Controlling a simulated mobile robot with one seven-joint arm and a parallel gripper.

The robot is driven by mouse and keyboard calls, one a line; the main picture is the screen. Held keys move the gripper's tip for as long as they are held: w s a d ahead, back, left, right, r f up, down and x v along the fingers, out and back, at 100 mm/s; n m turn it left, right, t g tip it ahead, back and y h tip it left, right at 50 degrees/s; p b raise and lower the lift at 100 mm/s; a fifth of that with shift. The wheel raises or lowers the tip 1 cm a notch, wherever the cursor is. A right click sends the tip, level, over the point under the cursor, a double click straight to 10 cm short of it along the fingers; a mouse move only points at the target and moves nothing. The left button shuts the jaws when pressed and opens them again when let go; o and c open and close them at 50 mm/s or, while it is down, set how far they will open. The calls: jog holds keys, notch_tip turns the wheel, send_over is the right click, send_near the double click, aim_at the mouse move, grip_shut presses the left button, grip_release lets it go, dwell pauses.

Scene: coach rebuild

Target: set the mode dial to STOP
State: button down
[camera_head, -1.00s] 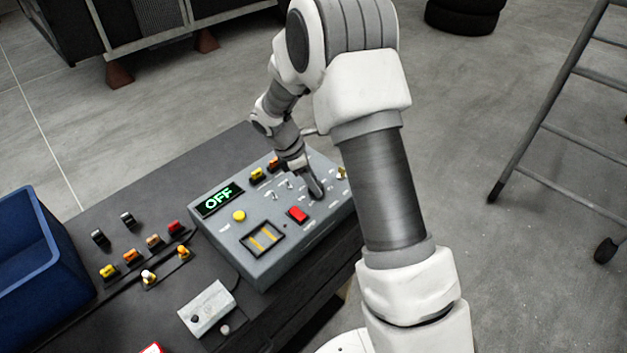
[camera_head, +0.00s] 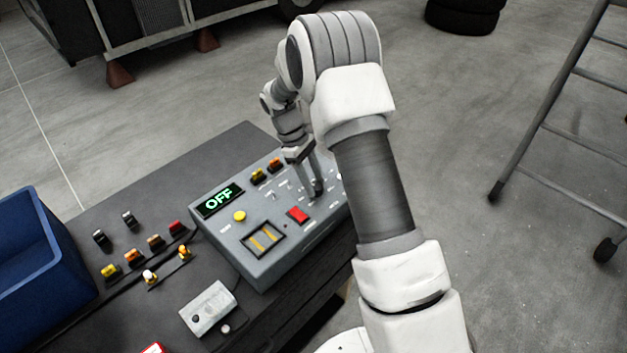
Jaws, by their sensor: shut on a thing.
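The grey control console (camera_head: 290,255) sits on the dark bench, with a green-lit display (camera_head: 219,200) reading OFF. My gripper (camera_head: 315,190) points down at the right part of the console's top, beyond the red rocker switch (camera_head: 297,214). Its fingers are shut on a small part at the panel, in the area of the mode dial. The fingers hide that part, so its pointer and markings cannot be read. My arm covers the console's far right end.
A yellow button (camera_head: 239,216) and a framed yellow-striped window (camera_head: 263,238) are on the console's left half. Several small coloured switches and a grey box (camera_head: 208,308) lie on the bench (camera_head: 200,160). A blue bin (camera_head: 35,250) is at left, a ladder (camera_head: 545,110) at right.

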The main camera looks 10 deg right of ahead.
dwell(0.3)
jog(key=shift+c, duration=1.8)
grip_release()
jog(key=v, duration=1.7)
jog(key=shift+r, duration=0.15)
jog(key=shift+w, duration=0.15)
